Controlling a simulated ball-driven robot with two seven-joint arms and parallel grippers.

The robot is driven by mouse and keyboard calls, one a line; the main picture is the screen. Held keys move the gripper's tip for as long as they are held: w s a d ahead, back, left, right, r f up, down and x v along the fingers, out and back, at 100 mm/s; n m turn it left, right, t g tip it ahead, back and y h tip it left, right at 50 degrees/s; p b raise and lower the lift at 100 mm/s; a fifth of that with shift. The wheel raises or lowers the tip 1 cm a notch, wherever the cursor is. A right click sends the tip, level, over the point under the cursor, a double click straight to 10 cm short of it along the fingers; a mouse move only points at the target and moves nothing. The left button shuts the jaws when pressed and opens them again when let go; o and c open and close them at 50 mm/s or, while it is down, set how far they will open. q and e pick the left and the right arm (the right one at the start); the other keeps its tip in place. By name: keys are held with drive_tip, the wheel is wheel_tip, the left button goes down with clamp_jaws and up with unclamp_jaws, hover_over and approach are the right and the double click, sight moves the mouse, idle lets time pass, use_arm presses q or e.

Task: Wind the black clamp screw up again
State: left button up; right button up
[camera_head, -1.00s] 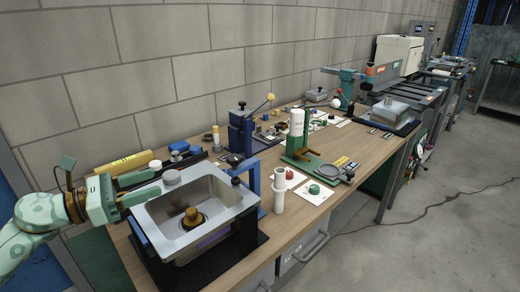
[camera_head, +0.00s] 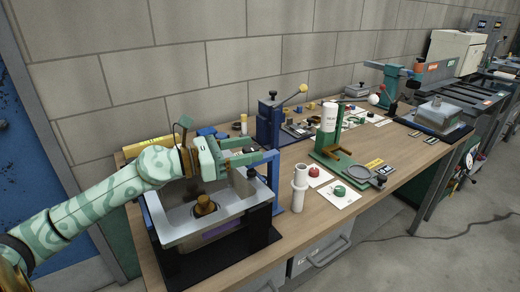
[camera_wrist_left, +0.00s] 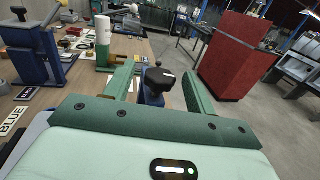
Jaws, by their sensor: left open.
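My left gripper (camera_head: 262,153) is open and empty, pointing right above the sink's rear rim, close to the screw. I cannot tell whether a finger touches the knob. The screw's lower part is partly hidden. My right gripper is not in view.
A white cylinder stand (camera_head: 299,188) is just right of the blue frame. A blue press (camera_head: 270,122) and a green press (camera_head: 333,152) stand further along the bench.

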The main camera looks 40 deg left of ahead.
use_arm(q)
drive_tip(key=shift+x, duration=1.75)
